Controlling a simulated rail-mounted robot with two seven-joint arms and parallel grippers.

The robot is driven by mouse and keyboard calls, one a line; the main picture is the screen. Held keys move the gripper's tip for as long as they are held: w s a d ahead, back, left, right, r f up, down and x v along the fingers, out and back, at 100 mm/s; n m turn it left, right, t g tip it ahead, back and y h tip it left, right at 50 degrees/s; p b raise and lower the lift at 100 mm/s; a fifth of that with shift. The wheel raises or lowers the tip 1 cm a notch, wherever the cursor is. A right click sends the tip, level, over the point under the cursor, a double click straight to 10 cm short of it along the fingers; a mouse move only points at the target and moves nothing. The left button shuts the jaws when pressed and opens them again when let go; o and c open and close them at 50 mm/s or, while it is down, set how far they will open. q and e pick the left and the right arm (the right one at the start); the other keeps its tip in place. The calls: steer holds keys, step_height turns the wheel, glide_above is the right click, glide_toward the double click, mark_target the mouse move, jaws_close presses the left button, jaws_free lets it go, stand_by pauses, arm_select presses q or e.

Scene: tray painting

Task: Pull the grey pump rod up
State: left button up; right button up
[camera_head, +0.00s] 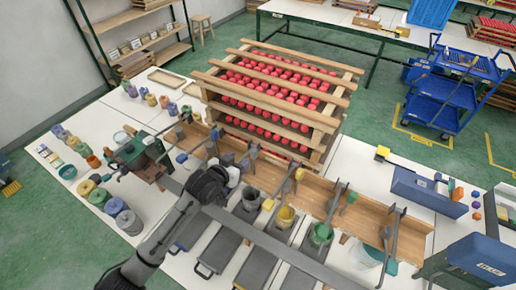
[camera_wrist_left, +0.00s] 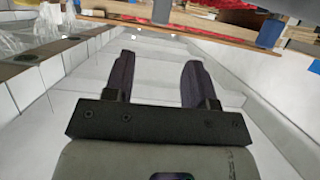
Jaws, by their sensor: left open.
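My left gripper (camera_head: 218,180) is above the middle of the work table, near the row of cups. In the left wrist view its two dark fingers (camera_wrist_left: 157,65) stand wide apart with nothing between them. Pale, blurred stepped surfaces lie beyond them. A grey cup (camera_head: 251,195) stands just right of the gripper in the head view, and a grey upright fitting (camera_head: 253,152) stands behind it. I cannot tell for sure which grey part is the pump rod. My right gripper is not in view.
A yellow cup (camera_head: 285,217) and a green cup (camera_head: 320,234) stand further right. A long wooden trough (camera_head: 315,192) runs behind them. A wooden rack (camera_head: 335,104) of red pieces stands at the back. Several dark trays (camera_head: 215,247) lie in front. A grey bar (camera_head: 300,252) crosses the foreground.

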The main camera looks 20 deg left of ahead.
mark_target(253, 151)
arm_select(q)
steer(key=x, duration=1.2)
steer(key=shift+w+d+f+p, duration=0.1)
steer(key=shift+w+f+p, duration=0.1)
steer(key=shift+w+p, duration=0.15)
jaws_close()
